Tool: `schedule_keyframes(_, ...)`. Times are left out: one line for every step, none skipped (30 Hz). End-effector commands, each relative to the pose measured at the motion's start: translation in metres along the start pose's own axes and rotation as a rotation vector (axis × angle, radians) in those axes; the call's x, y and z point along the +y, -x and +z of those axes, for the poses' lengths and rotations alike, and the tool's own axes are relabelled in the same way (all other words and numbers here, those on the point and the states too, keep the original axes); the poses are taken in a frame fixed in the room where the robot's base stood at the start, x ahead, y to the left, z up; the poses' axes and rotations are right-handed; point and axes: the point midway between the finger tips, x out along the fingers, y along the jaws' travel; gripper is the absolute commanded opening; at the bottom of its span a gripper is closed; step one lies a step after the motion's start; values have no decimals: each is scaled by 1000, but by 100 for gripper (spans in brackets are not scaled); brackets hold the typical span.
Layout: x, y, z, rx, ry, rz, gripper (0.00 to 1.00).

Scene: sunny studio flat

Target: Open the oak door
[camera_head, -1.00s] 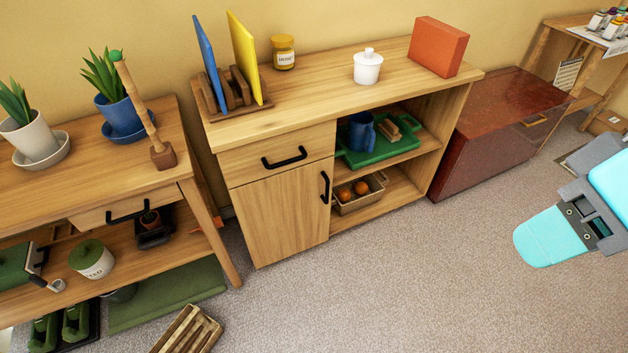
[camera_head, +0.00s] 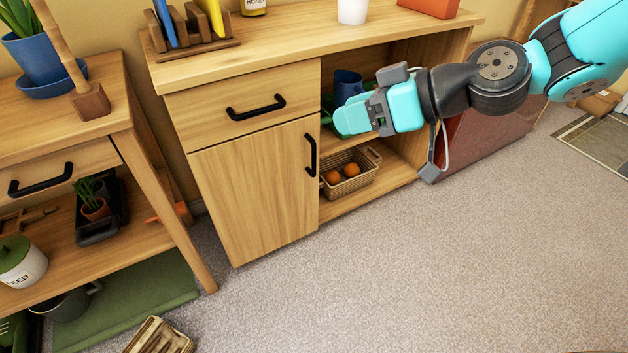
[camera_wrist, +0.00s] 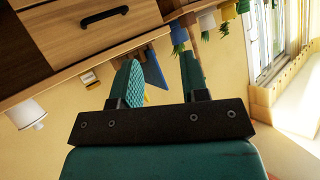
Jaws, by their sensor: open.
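The oak door (camera_head: 258,190) is the lower left front of the wooden cabinet, under a drawer (camera_head: 246,101). It is closed. Its black upright handle (camera_head: 311,155) is near the door's right edge. My gripper (camera_head: 345,118) is to the right of the handle and a little higher in the head view, in front of the open shelves, apart from the handle. In the wrist view my gripper (camera_wrist: 163,82) shows two spread fingers with nothing between them. The drawer's black handle (camera_wrist: 105,16) shows at the top of the wrist view; the door handle is not clear there.
A wooden table (camera_head: 160,170) stands to the left. The carpet (camera_head: 380,270) before the cabinet is clear.

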Motion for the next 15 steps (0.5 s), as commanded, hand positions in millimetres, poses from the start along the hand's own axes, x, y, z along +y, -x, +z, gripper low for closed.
schedule_keyframes(27,-29,40,61,12,15,41)
schedule_keyframes(38,-39,50,99,25,28,41)
schedule_keyframes(54,-52,63,151,41,49,41)
schedule_keyframes(67,-61,74,188,51,67,41)
schedule_keyframes(79,-70,85,225,61,89,41)
schedule_keyframes(96,-80,101,271,71,121,41)
schedule_keyframes(109,-87,113,304,77,147,41)
schedule_keyframes(121,-94,125,334,83,173,41)
schedule_keyframes(137,-102,141,370,89,212,41)
schedule_keyframes(148,-108,152,394,92,241,41)
schedule_keyframes(158,-112,164,415,95,269,41)
schedule_keyframes(171,-117,178,440,97,306,41)
schedule_keyframes(180,-121,187,455,98,332,41)
schedule_keyframes(187,-124,196,468,99,357,41)
schedule_keyframes(196,-126,206,483,100,386,41)
